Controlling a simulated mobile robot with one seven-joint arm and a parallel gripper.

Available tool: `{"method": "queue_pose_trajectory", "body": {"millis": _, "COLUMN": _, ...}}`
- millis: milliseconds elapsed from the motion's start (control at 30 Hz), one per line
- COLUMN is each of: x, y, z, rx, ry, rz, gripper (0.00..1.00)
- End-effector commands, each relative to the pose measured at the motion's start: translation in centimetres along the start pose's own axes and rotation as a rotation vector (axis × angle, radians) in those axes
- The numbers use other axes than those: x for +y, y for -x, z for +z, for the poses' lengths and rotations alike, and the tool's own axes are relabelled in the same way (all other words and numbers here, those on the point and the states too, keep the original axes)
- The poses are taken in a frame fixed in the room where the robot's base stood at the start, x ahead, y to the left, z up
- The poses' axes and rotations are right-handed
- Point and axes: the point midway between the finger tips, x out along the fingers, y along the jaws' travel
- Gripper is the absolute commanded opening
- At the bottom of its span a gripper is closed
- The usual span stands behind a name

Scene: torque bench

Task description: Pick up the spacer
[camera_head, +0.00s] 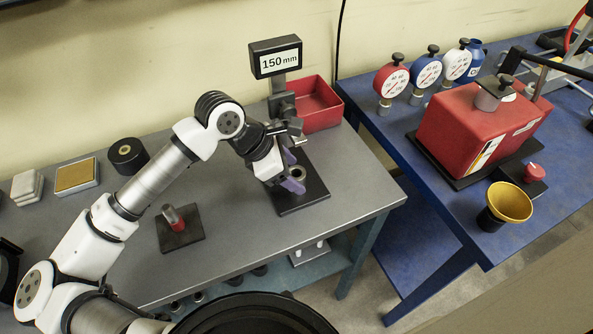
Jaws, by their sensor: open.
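A small ring-shaped grey part (299,172), which looks like the spacer, is on the dark base plate (312,194) of the measuring stand. My gripper (291,172) has purple fingers and is open. It is right beside the ring, with one finger behind it and the other in front of it in this view. I cannot tell whether the fingers touch it. My arm reaches in from the left and hides part of the stand.
The stand's display (276,58) reads 150 mm, with a red bin (320,105) behind. A red-and-grey post on a dark plate (182,240) and a black cylinder (128,155) are on the grey bench. A blue table (400,145) holds several gauges, a red machine (465,130) and a yellow funnel (510,200).

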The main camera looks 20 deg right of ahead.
Motion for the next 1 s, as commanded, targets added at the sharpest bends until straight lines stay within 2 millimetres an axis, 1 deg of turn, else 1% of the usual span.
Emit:
{"method": "queue_pose_trajectory", "body": {"millis": 100, "x": -0.02, "y": -0.69, "z": 0.04, "rx": -0.001, "ry": 0.000, "rz": 0.000, "gripper": 0.63}}
{"method": "queue_pose_trajectory", "body": {"millis": 300, "x": -0.01, "y": -0.80, "z": -0.03, "rx": 0.000, "ry": -0.001, "rz": 0.001, "gripper": 0.63}}
{"method": "queue_pose_trajectory", "body": {"millis": 700, "x": 0.00, "y": -0.75, "z": -0.04, "rx": 0.000, "ry": -0.001, "rz": 0.001, "gripper": 0.11}}
{"method": "queue_pose_trajectory", "body": {"millis": 800, "x": 0.01, "y": -0.71, "z": 0.00, "rx": -0.001, "ry": -0.001, "rz": 0.001, "gripper": 0.00}}
{"method": "queue_pose_trajectory", "body": {"millis": 1000, "x": 0.01, "y": -0.72, "z": -0.01, "rx": -0.001, "ry": -0.001, "rz": 0.002, "gripper": 0.00}}
